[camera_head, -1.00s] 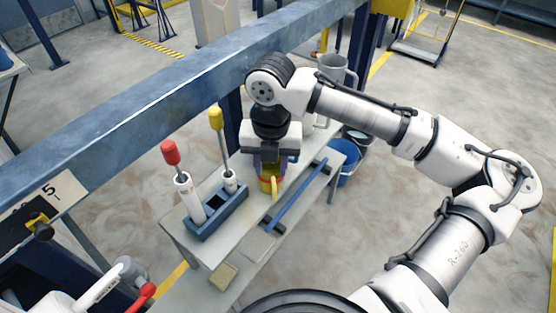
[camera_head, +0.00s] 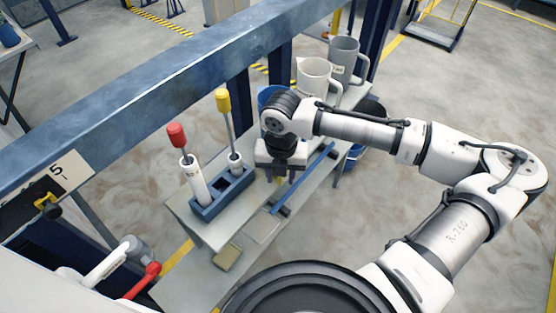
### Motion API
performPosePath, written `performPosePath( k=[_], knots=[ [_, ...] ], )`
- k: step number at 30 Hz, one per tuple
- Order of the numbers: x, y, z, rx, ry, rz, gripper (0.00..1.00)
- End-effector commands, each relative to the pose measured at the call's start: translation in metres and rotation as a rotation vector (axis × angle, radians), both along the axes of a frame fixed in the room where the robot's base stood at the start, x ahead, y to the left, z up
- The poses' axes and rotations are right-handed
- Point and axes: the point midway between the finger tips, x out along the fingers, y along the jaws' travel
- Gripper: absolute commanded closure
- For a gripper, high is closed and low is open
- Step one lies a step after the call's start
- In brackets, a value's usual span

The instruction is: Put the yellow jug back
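My gripper (camera_head: 281,172) points down over the right part of the grey bench (camera_head: 190,225), to the right of the blue holder. A white jug (camera_head: 314,80) and a grey jug (camera_head: 343,58) stand upright at the far end of the bench.
A blue holder (camera_head: 222,195) carries upright tools with red (camera_head: 177,134) and yellow (camera_head: 222,101) handles, left of my gripper. A blue bar (camera_head: 303,178) lies along the bench's right side. A thick blue beam (camera_head: 150,90) crosses behind.

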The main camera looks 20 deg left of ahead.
Motion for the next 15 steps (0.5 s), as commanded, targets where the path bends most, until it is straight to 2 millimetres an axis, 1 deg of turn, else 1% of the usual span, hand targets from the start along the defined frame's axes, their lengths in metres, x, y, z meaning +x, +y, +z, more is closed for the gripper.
performPosePath(
  k=[3,6,13,15],
  knots=[
    [0.000,0.001,-0.015,0.000,0.001,-0.001,0.64],
    [0.000,0.001,-0.022,0.000,-0.001,-0.001,0.64],
    [0.000,0.001,-0.024,0.000,-0.001,0.000,0.64],
    [0.000,0.001,-0.023,0.000,-0.001,0.000,0.73]
  ],
)
